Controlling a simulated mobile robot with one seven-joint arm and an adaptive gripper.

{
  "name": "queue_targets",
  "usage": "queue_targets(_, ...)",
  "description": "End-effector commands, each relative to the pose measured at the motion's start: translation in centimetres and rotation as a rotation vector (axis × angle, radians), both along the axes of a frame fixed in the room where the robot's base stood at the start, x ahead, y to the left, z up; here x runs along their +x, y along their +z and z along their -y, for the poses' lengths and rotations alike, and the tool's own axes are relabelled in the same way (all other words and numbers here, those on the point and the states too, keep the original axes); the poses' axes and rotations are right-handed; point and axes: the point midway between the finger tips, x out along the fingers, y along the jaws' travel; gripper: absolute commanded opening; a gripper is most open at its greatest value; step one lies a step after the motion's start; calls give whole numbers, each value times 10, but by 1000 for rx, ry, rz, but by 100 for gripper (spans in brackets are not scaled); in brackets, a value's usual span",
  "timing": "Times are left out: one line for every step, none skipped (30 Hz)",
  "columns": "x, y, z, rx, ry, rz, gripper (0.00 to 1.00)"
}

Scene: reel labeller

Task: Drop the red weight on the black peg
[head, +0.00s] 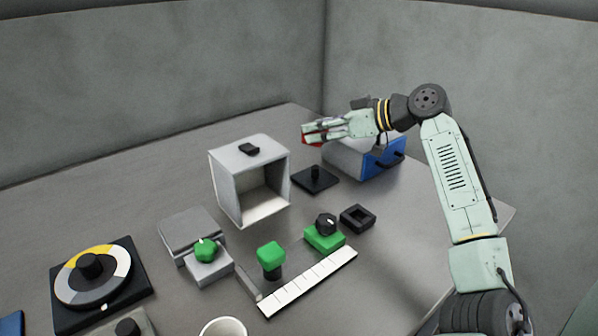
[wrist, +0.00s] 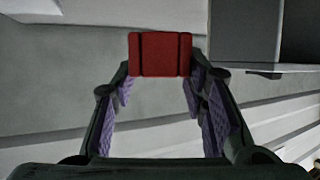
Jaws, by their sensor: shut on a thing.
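The red weight (head: 305,139) is held in the tips of my gripper (head: 316,131), up in the air. In the wrist view the red weight (wrist: 160,55) sits between the two fingertips of my gripper (wrist: 160,72), with two dark lines across it. The black peg (head: 315,172) stands upright on a flat square black base on the table, below my gripper in the head view. The weight is clear of the peg, with a gap between them. I do not make out the peg in the wrist view.
An open-fronted white box (head: 226,190) stands left of the peg. A white and blue drawer unit (head: 378,160) stands right of it. In front are a black square frame (head: 357,218), green-knobbed parts (head: 271,254), a white ruled strip (head: 310,282) and a round dial (head: 92,278).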

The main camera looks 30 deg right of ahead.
Motion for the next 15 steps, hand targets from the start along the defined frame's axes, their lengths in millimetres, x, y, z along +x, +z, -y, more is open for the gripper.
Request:
queue_targets(-1,0,1,0,-2,1,1)
queue_targets(-1,-3,1,0,-2,0,1)
queue_targets(-1,-8,1,0,-2,-1,1)
queue_targets(-1,-12,1,1,-3,-1,1)
queue_targets(-1,-18,1,1,-3,-2,1)
queue_targets(-2,-26,1,1,-3,-2,1)
queue_targets(-1,-31,1,1,-4,-2,1)
queue_targets(-1,-36,1,2,-3,-3,1)
queue_targets(-1,-42,1,1,-4,-1,1)
queue_targets(-1,-47,1,1,-4,-1,1)
queue_targets(-1,-50,1,1,-3,0,1)
queue_targets(-1,-53,1,0,-2,0,1)
queue_targets(-1,-55,1,-1,-2,0,1)
queue_targets(-1,-58,1,0,-3,1,1)
queue_targets(-1,-62,1,1,-3,0,1)
